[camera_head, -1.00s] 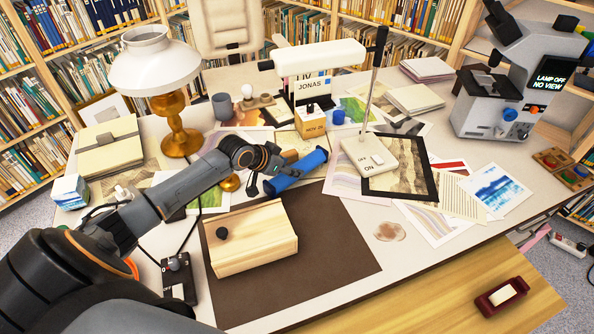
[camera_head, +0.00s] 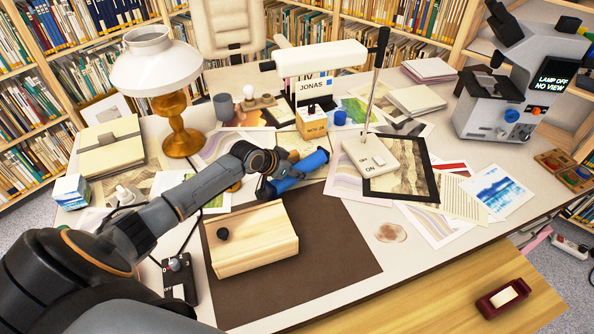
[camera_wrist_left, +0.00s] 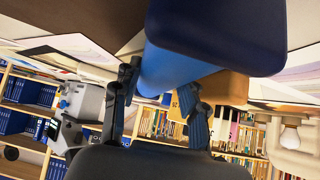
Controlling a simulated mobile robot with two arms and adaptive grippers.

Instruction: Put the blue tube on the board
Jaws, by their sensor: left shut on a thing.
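The blue tube (camera_head: 301,169) is held aslant above the desk, just behind the light wooden box (camera_head: 262,246). My left gripper (camera_head: 270,187) is shut on its near left part. In the left wrist view the tube (camera_wrist_left: 170,70) lies between the two fingers of the left gripper (camera_wrist_left: 160,92), its wide dark blue end toward the camera. A flat dark brown board or desk pad (camera_head: 335,245) lies at the front of the desk, partly under the wooden box. I cannot tell for sure that this is the task's board. My right gripper is not in view.
A white desk lamp (camera_head: 370,155) and a black-framed print (camera_head: 405,175) lie right of the tube. An orange calendar block (camera_head: 312,124) stands behind it. A brass lamp (camera_head: 180,125) stands left. The brown pad is bare right of the box.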

